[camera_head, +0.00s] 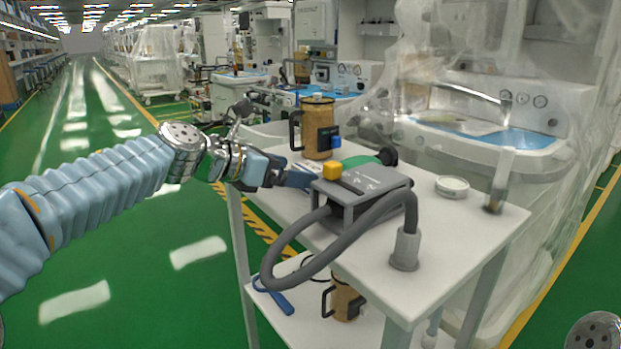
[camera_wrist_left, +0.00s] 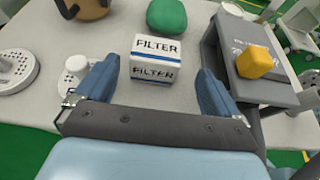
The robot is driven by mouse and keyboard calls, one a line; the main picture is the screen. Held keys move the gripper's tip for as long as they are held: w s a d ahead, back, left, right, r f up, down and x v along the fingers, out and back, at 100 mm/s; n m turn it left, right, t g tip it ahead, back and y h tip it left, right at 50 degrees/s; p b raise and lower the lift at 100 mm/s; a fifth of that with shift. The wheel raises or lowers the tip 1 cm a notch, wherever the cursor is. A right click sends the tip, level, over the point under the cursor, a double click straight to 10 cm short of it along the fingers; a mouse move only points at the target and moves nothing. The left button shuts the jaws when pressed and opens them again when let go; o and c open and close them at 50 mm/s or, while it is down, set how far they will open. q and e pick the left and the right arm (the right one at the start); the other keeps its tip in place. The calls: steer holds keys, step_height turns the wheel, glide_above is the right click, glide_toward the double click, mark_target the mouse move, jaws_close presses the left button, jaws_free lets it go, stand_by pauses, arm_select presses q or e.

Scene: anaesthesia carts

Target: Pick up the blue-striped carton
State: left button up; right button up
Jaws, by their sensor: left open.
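The carton (camera_wrist_left: 155,60) is a white box with a blue stripe and the word FILTER on its top and front. It stands on the white cart top (camera_head: 455,215). In the wrist view it sits between and a little beyond the blue fingertips of my left gripper (camera_wrist_left: 157,78), with gaps at both sides. My left gripper is open and empty, and in the head view (camera_head: 296,178) it reaches over the cart's left edge. In the head view the carton is mostly hidden behind the gripper and the grey device. My right gripper is out of view.
A grey device (camera_head: 362,183) with a yellow knob (camera_head: 332,171) and thick hose stands close right of the gripper. A brown jug (camera_head: 318,128) and a green bag (camera_head: 360,162) stand behind. A white round dish (camera_head: 452,187) lies farther right. White round fittings (camera_wrist_left: 76,66) flank the left finger.

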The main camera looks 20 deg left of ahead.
mark_target(309, 171)
arm_select(q)
steer(key=x, duration=0.5)
steer(key=shift+w, duration=0.55)
steer(key=c, duration=1.2)
